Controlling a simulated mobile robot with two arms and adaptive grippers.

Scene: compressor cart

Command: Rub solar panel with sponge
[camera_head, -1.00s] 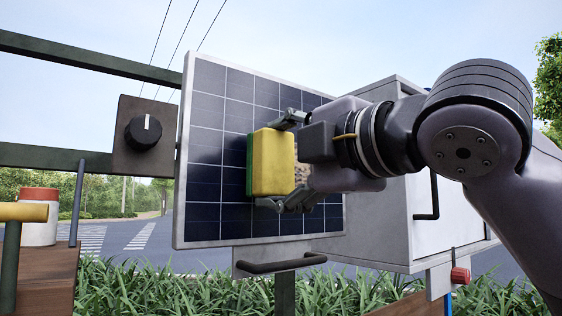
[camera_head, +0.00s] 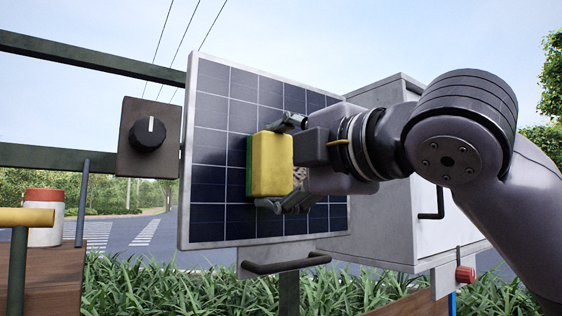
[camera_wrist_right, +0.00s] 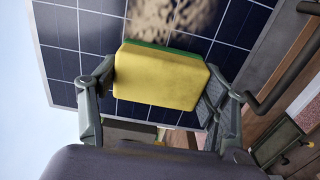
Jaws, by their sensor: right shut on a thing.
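The solar panel (camera_head: 212,108) stands upright in a pale frame in the middle of the head view. My right gripper (camera_head: 284,164) is shut on the yellow sponge (camera_head: 270,165), one finger above it and one below. The sponge's green side faces the panel and looks to be against it or very close. In the right wrist view the sponge (camera_wrist_right: 158,77) sits between both fingers, and a brown dirt smudge (camera_wrist_right: 172,14) shows on the panel just beyond it. In the head view my gripper and the sponge hide most of the smudge. My left gripper is not in view.
A black knob (camera_head: 147,133) on a plate is left of the panel. A dark handle (camera_head: 286,263) is below it. A light grey cabinet (camera_head: 385,190) stands behind to the right. A red-and-white canister (camera_head: 44,215) and a yellow-topped post (camera_head: 27,217) are at the left.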

